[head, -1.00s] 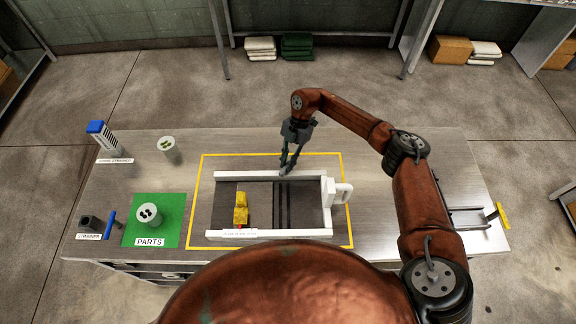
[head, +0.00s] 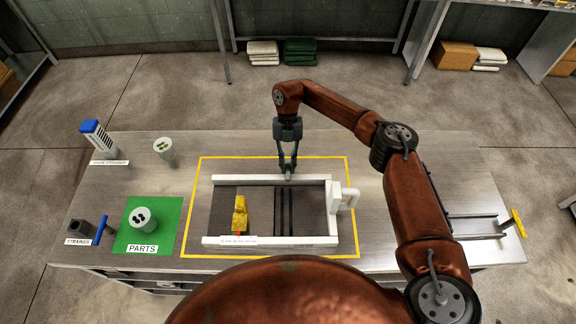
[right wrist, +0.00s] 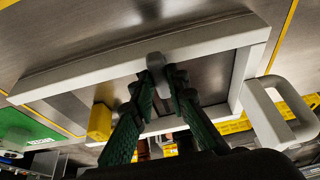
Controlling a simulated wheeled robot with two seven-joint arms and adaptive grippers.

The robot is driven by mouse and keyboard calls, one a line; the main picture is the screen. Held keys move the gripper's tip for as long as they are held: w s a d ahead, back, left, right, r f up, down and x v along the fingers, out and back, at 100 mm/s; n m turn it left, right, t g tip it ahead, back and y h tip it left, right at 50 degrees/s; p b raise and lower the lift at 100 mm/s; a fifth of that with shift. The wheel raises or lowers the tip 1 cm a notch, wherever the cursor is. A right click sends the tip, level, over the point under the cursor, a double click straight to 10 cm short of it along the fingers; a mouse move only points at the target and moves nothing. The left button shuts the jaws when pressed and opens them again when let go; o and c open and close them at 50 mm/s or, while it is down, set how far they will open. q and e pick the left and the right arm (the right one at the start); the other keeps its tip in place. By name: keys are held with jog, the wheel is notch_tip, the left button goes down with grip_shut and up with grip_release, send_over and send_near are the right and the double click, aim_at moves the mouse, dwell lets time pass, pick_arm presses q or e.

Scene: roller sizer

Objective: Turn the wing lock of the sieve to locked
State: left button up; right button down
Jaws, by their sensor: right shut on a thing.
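The sieve is a white frame (head: 225,181) with dark bed strips, lying inside a yellow outline on the bench. The wing lock is a small grey tab (right wrist: 155,60) at the middle of the frame's far rail; in the head view it is mostly hidden by the gripper. My right gripper (head: 288,170) stands upright over that rail. In the right wrist view its green-padded fingers (right wrist: 164,80) are close around the grey tab and shut on it. Whether the lock reads locked cannot be told. My left gripper is not in view.
A yellow block (head: 240,213) sits on the sieve bed. A white handle (head: 349,198) sticks out at the frame's right end. A green PARTS mat (head: 170,217) with a white cup (head: 142,219) lies left. A yellow-handled tool (head: 517,222) lies far right.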

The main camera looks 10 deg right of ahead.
dwell(0.4)
jog(key=c, duration=1.9)
grip_release()
jog(key=v, duration=1.2)
jog(key=shift+s, duration=0.1)
